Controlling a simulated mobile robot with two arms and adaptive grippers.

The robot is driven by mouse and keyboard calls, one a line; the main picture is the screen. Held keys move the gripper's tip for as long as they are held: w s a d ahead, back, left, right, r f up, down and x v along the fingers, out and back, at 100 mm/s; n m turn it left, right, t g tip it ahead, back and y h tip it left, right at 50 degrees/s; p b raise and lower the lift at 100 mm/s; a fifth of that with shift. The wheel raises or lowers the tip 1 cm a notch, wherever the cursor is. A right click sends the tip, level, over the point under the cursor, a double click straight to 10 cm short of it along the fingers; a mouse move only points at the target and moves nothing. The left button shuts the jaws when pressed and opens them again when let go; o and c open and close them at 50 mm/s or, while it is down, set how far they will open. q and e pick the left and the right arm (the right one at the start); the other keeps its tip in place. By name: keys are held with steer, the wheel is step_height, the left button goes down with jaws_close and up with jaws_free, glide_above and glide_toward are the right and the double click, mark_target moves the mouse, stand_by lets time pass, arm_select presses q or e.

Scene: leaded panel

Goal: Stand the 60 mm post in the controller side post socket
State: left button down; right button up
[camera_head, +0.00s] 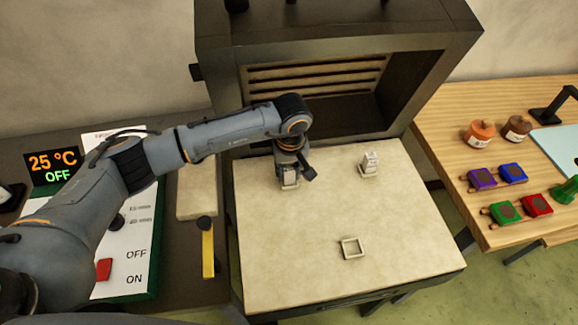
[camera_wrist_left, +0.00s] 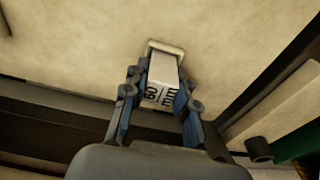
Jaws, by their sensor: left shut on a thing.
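My left gripper (camera_head: 290,171) is over the back left of the pale kiln shelf (camera_head: 300,240). It is shut on the white 60 mm post (camera_head: 290,181), whose "60 mm" label shows in the left wrist view (camera_wrist_left: 161,92). The post's far end meets the controller side socket (camera_wrist_left: 166,46), a small pale square frame. The socket's rim shows just beyond that end; I cannot tell if the post is fully seated. The controller (camera_head: 125,225) is on the left. My right gripper is not in view.
Another pale post (camera_head: 370,161) stands in a socket at the back right of the shelf. The dark kiln hood (camera_head: 340,60) rises behind. Coloured blocks and jars (camera_head: 481,132) are on the wooden table at right.

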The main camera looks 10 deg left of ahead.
mark_target(289, 168)
arm_select(q)
steer(key=shift+f+b, duration=0.25)
steer(key=shift+b, duration=0.15)
steer(key=c, duration=1.2)
jaws_free()
steer(key=shift+r, duration=0.1)
steer(key=shift+o, duration=0.7)
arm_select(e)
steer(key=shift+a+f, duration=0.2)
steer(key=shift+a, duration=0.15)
arm_select(q)
steer(key=shift+r+p, duration=0.25)
steer(key=shift+p, duration=0.1)
steer(key=shift+r+b, duration=0.3)
steer(key=r, duration=0.1)
steer(key=r+b, duration=0.1)
steer(key=r, duration=0.3)
steer(key=shift+s+d+r+b, duration=0.15)
steer(key=shift+s+r+b, duration=0.05)
steer(key=shift+s+b, duration=0.1)
steer(key=shift+s+r, duration=0.15)
steer(key=shift+r, duration=0.5)
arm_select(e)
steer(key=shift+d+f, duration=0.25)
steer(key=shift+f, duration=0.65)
